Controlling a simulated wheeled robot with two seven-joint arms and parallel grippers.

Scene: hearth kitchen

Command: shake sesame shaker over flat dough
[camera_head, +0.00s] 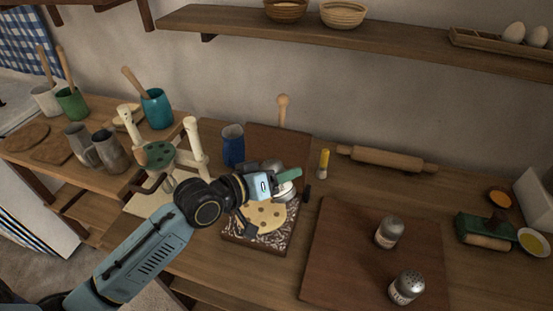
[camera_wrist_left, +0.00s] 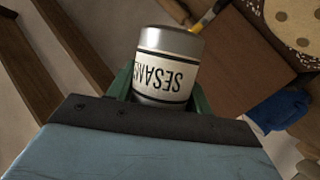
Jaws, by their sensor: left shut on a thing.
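My left gripper (camera_head: 285,180) is shut on the sesame shaker (camera_head: 286,193), a grey metal shaker with a pale label. In the left wrist view the shaker (camera_wrist_left: 168,65) sits between the green fingers, and its label reads SESAME upside down. The flat dough (camera_head: 263,216) is pale and round with darker spots, and lies on a dark patterned board (camera_head: 277,240). The gripper and shaker are over the dough's back right side in the head view and partly hide it. The spotted dough (camera_wrist_left: 296,22) also shows in the wrist view's top right corner. My right gripper is not in view.
Two other shakers (camera_head: 389,232) (camera_head: 406,287) stand on a brown board (camera_head: 340,255) to the right. A rolling pin (camera_head: 385,158) lies behind them. Mugs (camera_head: 108,152) stand at the left.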

